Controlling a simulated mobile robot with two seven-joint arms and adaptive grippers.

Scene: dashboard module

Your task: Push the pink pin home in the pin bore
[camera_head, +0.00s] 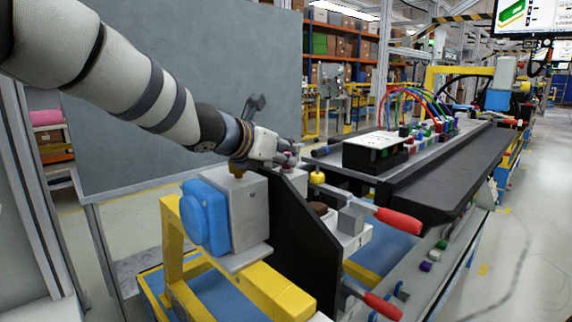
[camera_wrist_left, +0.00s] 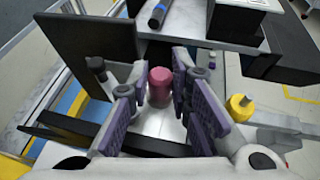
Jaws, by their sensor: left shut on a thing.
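The pink pin (camera_wrist_left: 159,88) shows in the left wrist view between the two purple-padded fingers of my left gripper (camera_wrist_left: 160,92). The fingers are closed on its sides, and its rounded pink top faces the camera. In the head view my left gripper (camera_head: 285,160) is above the fixture, beside the top of an upright black plate (camera_head: 305,230). The pin bore is hidden under the pin and fingers, so I cannot tell how deep the pin sits. My right gripper is not in view.
A grey block with a blue cap (camera_head: 205,218) stands on a yellow frame (camera_head: 270,292) below my left arm. Red-handled clamps (camera_head: 398,220) and a yellow knob (camera_head: 317,177) are close by on the right. A black-and-white box (camera_head: 375,152) with coloured cables stands behind.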

